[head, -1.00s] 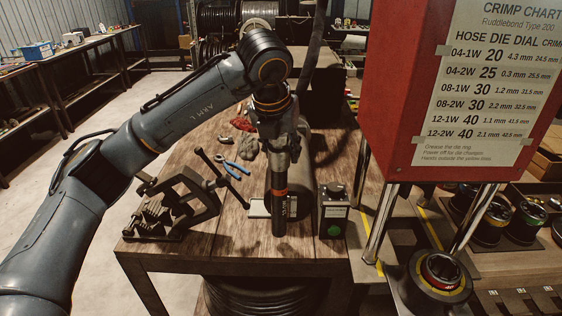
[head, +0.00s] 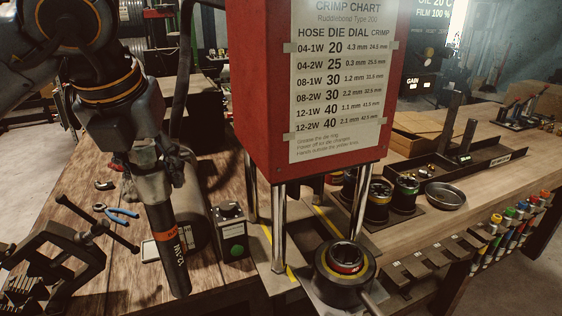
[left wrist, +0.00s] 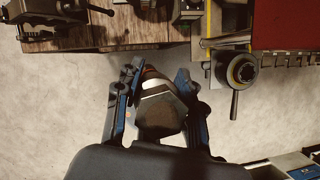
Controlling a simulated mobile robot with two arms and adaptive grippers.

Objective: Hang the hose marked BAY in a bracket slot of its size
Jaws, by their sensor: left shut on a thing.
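My left gripper (head: 148,180) is shut on a short black hose (head: 170,245) with an orange band and white lettering that appears to read BAY. The hose hangs nearly upright, slightly tilted, in front of the wooden bench. In the left wrist view the blue-edged fingers (left wrist: 160,95) flank the hose's dark end fitting (left wrist: 162,115). A grey slotted bracket (head: 432,268) runs along the front edge of the right bench, apart from the hose. Its slot sizes cannot be read. My right gripper is not in view.
The red crimper (head: 262,100) with its chart stands between hose and bracket, above a round die head (head: 345,268) with a handle. A control box (head: 232,232), pliers (head: 122,212) and a black vise (head: 60,255) are nearby. Colored-capped tools (head: 508,232) hang farther right.

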